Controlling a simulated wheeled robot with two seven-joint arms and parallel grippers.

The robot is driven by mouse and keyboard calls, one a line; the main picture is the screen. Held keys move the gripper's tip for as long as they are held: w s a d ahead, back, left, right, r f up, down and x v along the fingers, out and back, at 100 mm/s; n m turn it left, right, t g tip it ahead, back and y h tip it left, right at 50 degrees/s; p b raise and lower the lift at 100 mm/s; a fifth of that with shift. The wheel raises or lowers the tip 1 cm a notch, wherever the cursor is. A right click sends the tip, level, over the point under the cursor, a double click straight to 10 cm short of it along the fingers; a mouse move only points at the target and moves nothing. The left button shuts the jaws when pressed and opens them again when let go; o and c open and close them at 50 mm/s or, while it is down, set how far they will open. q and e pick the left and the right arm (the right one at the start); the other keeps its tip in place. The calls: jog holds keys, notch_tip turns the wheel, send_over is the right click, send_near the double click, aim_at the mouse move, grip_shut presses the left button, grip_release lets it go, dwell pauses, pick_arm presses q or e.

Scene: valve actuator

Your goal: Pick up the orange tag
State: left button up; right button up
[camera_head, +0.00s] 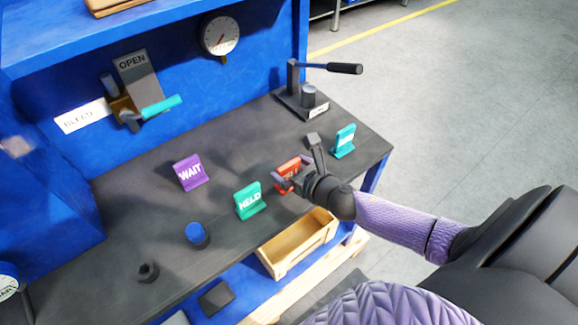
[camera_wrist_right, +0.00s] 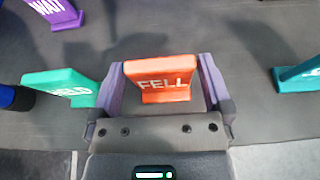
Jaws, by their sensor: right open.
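The orange tag (camera_head: 288,171) stands on the dark bench top, partly hidden by my right gripper in the head view. My left gripper is not in view.
A teal "HELD" tag (camera_head: 249,201) stands close to the left of my right gripper, and a purple "WAIT" tag (camera_head: 190,173) stands farther left. Another teal tag (camera_head: 344,141) stands behind right. A wooden tray (camera_head: 297,243) sits below the bench's front edge. A lever device (camera_head: 303,100) is at the back.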

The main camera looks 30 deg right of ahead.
aim_at(290, 168)
jog(key=x, duration=0.3)
jog(key=shift+r+b, duration=0.1)
jog(key=shift+b, duration=0.25)
jog(key=shift+c, duration=0.3)
jog(key=c, duration=0.9)
